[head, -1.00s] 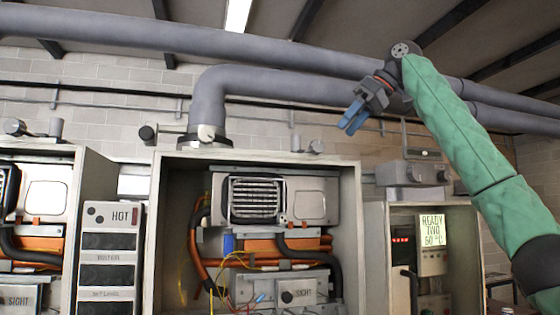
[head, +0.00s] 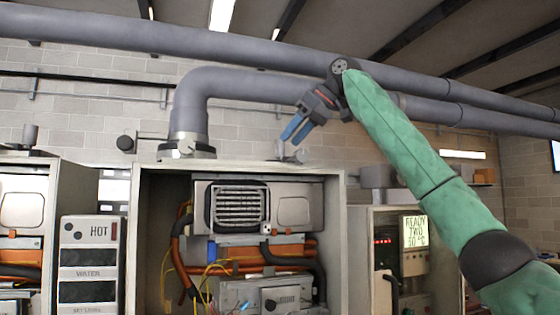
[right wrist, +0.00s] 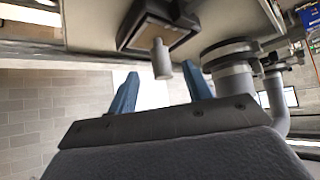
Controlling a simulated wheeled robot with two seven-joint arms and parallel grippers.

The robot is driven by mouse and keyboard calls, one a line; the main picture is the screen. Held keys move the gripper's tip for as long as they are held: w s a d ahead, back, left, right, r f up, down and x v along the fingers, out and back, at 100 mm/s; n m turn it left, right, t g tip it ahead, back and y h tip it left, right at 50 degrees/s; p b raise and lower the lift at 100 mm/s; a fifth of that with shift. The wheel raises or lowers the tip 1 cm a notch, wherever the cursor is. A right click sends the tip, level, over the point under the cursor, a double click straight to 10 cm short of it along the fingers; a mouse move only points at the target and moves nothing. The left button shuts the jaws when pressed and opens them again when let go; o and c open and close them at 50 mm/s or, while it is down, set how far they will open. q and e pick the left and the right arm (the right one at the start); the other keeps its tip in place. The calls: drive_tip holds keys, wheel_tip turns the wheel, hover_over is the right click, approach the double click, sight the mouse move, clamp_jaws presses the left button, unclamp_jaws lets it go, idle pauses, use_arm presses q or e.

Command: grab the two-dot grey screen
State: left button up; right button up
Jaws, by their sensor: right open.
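My right gripper (head: 296,131) is open and empty above the top of the middle heater cabinet (head: 336,235), blue fingers pointing down-left. In the right wrist view its fingers (right wrist: 162,80) stand apart, with a small grey cylinder (right wrist: 160,58) showing between and beyond the tips. That cylinder adjoins a dark-framed block (right wrist: 150,30). In the head view a small grey fitting (head: 280,151) stands on the cabinet just below the fingers. No two-dot mark can be made out on these parts, so I cannot tell which is the grey screen. My left gripper is out of view.
Inside the open cabinet are a grey grille (head: 238,207), orange pipes and wires. A thick grey pipe elbow (head: 190,110) rises from its top. A HOT panel (head: 90,262) is at left. A READY TWO display (head: 415,231) is at right. Large pipes run overhead.

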sight(280, 148)
drive_tip(key=p+x, duration=0.1)
drive_tip(key=x, duration=0.1)
drive_tip(key=p+x, duration=0.1)
drive_tip(key=x, duration=0.1)
drive_tip(key=shift+w+a+r, duration=0.1)
drive_tip(key=shift+w+a, duration=0.1)
drive_tip(key=shift+a, duration=0.2)
drive_tip(key=shift+w+a+f+p, duration=0.2)
drive_tip(key=shift+a+f+p, duration=0.1)
drive_tip(key=shift+f, duration=0.2)
drive_tip(key=shift+s, duration=0.1)
drive_tip(key=shift+c, duration=0.9)
clamp_jaws()
drive_tip(key=shift+r, duration=0.15)
